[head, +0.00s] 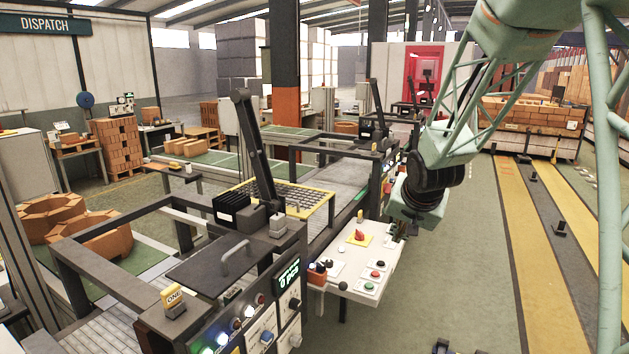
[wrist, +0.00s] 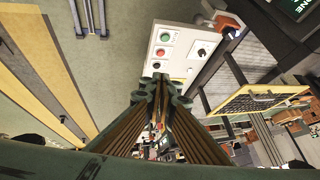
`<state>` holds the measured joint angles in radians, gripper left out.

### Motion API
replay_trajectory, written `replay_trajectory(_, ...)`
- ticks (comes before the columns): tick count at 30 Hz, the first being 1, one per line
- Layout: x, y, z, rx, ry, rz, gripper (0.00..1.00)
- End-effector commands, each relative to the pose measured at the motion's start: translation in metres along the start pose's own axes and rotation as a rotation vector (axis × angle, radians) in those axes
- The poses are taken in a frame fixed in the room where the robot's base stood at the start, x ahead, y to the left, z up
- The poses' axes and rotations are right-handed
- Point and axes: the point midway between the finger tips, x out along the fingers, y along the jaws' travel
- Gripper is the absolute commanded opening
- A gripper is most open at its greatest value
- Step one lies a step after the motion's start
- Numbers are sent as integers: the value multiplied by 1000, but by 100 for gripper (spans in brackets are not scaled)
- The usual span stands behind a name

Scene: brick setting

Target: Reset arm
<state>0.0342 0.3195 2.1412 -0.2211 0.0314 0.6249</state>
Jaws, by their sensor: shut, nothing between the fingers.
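My gripper (wrist: 160,84) shows in the wrist view with its fingers together and nothing between them. It points out toward a white control panel (wrist: 190,58) with red and green buttons and a dark knob. In the head view my pale green arm hangs down from the upper right. Its wrist ends beside the right side of the same white panel (head: 338,268), and the fingers are mostly hidden there. I cannot tell the exact gap between the fingers and the panel.
A console with a dark lid (head: 222,262) and a lit green display (head: 288,273) stands left of the panel. A yellow-edged grid (head: 290,195) lies behind it. Stacked bricks (head: 530,118) stand at the back right. Open floor (head: 470,260) with yellow stripes lies to the right.

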Motion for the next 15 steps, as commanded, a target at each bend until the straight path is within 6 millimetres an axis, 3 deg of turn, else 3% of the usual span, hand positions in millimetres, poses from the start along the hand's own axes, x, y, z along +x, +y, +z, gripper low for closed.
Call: replay_trajectory(15,-104,18,30,-79,-41,41,0)
